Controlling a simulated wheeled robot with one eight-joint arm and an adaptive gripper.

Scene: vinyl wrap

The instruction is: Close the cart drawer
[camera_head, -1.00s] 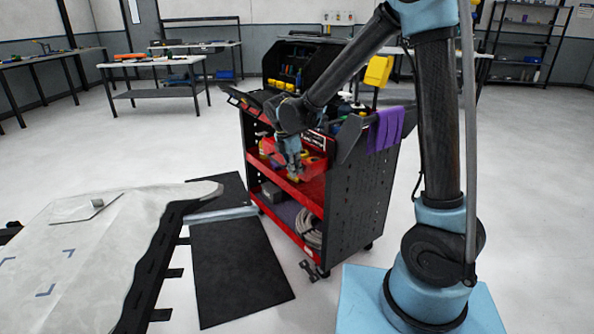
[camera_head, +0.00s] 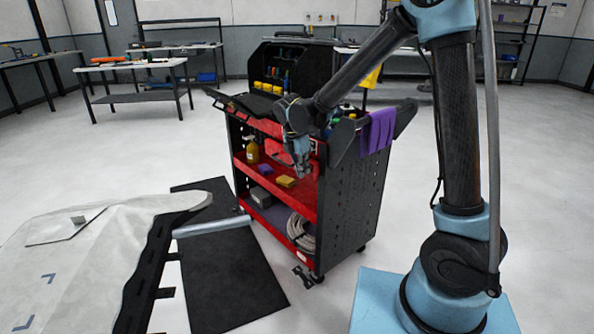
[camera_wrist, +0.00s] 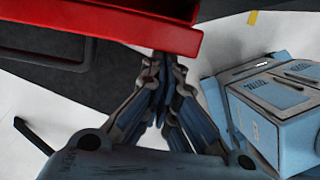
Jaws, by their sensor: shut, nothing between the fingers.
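The black and red tool cart (camera_head: 345,205) stands in the middle of the head view. Its red drawer (camera_head: 262,124) shows below the dark top, partly hidden by my arm. How far it stands out is hard to tell. My gripper (camera_head: 304,172) is shut and empty, pointing down in front of the upper part of the cart. In the wrist view, my gripper's fingertips (camera_wrist: 160,62) are together just below a red edge (camera_wrist: 140,28), which appears to belong to the drawer. I cannot tell whether they touch it.
A yellow bottle (camera_head: 252,151) and small boxes stand on the cart's shelves. A purple cloth (camera_head: 379,130) hangs from its right side. A pale covered panel (camera_head: 95,245) and a black mat (camera_head: 228,270) lie at front left.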

